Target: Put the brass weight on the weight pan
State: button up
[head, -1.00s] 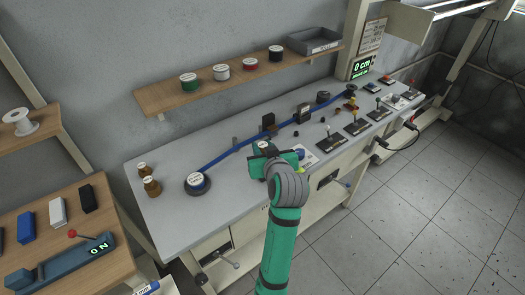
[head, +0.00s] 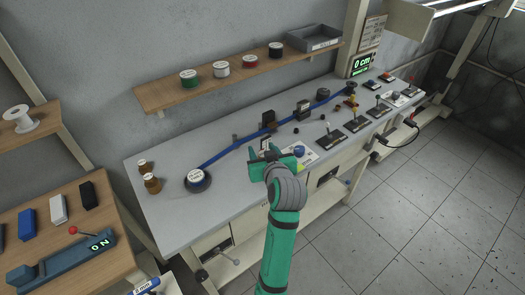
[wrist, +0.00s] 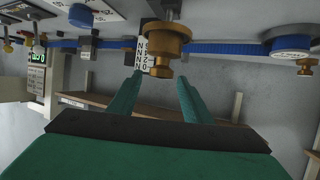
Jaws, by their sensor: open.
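The wrist view is upside down. A brass weight (wrist: 166,42), a stepped knob-like piece, stands in front of the fingertips, slightly beyond them and roughly between them. My gripper (wrist: 160,82) is open, its two green fingers apart with nothing between them. In the head view my gripper (head: 268,156) is low over the middle of the bench, and it hides the brass weight there. I cannot pick out the weight pan for certain; a round blue-rimmed disc (head: 198,180) with a white top lies at the bench's left, and it also shows in the wrist view (wrist: 291,45).
A blue band (head: 235,145) runs along the bench (head: 180,222) past black upright blocks. Two small brass-brown pieces (head: 152,184) stand at the left end. Levers (head: 357,124) and buttons fill the right. A shelf (head: 230,88) with spools hangs behind. A white card (wrist: 143,50) stands behind the weight.

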jog(key=v, duration=1.2)
jog(key=s+f+m+h, duration=0.3)
jog(key=s+f, duration=1.2)
jog(key=f, duration=0.4)
jog(key=s+a+t, duration=0.2)
jog(key=s, duration=2)
jog(key=shift+s+a+r, duration=0.25)
jog(key=shift+a+r, duration=0.05)
jog(key=shift+r, duration=0.1)
jog(key=shift+c, duration=0.7)
